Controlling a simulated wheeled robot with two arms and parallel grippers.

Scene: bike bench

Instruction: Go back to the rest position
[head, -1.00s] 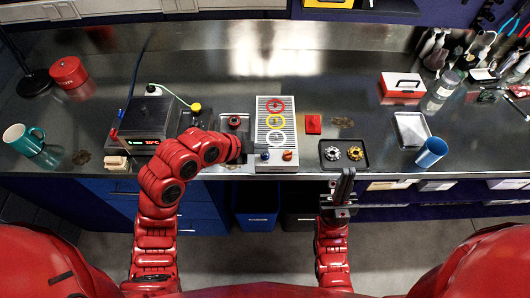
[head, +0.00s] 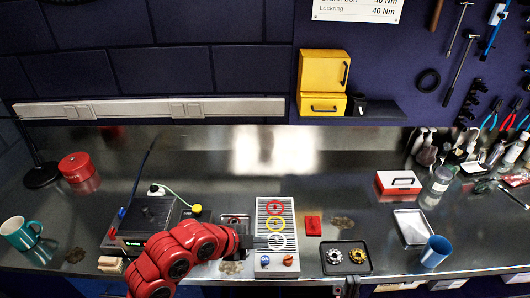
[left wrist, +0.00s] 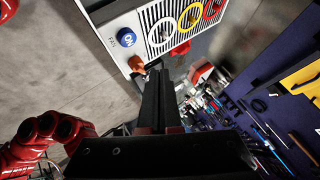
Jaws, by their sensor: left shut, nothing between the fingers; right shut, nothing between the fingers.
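My left gripper (head: 266,242) reaches in from the left, over the left edge of a slotted panel (head: 262,212) with red, yellow and white rings. In the left wrist view its dark fingers (left wrist: 158,92) are shut with nothing between them. They appear near the panel's orange knob (left wrist: 136,64) and blue knob (left wrist: 127,38); whether they touch is unclear. My right gripper (head: 350,287) shows only in part at the bottom edge of the head view, in front of the black tray. It is shut and empty.
The black tray (head: 327,266) holds a silver and a gold toothed part. A black box (head: 148,219) with a display stands left of the panel. A teal mug (head: 18,233), blue cup (head: 436,251), red button block (head: 313,226) and grey tray (head: 412,228) stand on the bench.

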